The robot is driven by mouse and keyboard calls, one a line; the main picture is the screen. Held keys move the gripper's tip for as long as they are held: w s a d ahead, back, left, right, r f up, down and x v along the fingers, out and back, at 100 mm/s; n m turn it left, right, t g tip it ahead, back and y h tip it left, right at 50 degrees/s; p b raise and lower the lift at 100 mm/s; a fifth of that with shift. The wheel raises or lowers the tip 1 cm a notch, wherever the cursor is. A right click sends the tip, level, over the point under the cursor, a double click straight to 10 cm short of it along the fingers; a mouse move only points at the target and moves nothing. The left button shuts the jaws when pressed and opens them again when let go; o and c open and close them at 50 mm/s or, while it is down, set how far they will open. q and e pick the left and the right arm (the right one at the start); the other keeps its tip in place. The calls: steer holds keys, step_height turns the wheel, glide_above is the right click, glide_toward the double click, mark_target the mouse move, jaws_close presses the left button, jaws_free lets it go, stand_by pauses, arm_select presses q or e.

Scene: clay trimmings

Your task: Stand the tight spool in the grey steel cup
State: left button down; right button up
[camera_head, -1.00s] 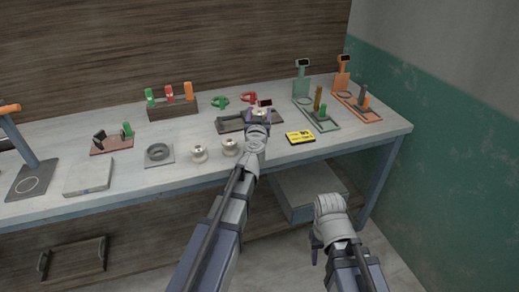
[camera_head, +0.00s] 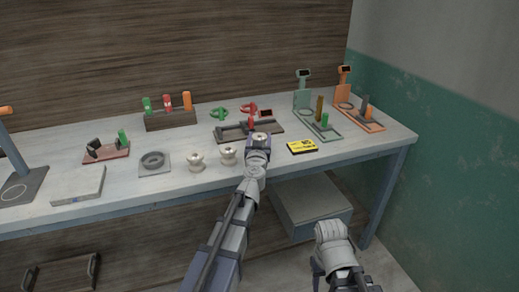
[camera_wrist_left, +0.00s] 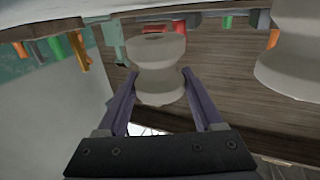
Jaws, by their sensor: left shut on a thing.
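My left gripper (camera_head: 258,143) is shut on a pale spool (camera_head: 260,136) near the table's front edge. In the left wrist view the same spool (camera_wrist_left: 158,72) sits between the two fingers. Two similar spools, one (camera_head: 196,162) and another (camera_head: 228,155), stand on the table to the left of the gripper. One spool (camera_wrist_left: 292,55) also shows at the right of the left wrist view. A dark round ring-like holder (camera_head: 153,161) on a grey plate lies further left; I cannot tell if it is the grey steel cup. My right gripper (camera_head: 322,266) hangs low before the table, its jaws unclear.
A dark tray (camera_head: 230,133) lies behind my left gripper. A yellow-black box (camera_head: 302,147) lies to its right. A green stand (camera_head: 303,98) and an orange stand (camera_head: 345,97) stand at the right.

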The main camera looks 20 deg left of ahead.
arm_select(q)
steer(key=shift+f+b, duration=0.65)
steer(key=shift+f, duration=0.55)
arm_select(e)
steer(key=shift+f, duration=1.2)
arm_select(q)
steer(key=shift+f, duration=0.1)
steer(key=shift+f, duration=0.15)
steer(key=shift+c, duration=0.2)
jaws_free()
arm_select(e)
steer(key=shift+f, duration=0.15)
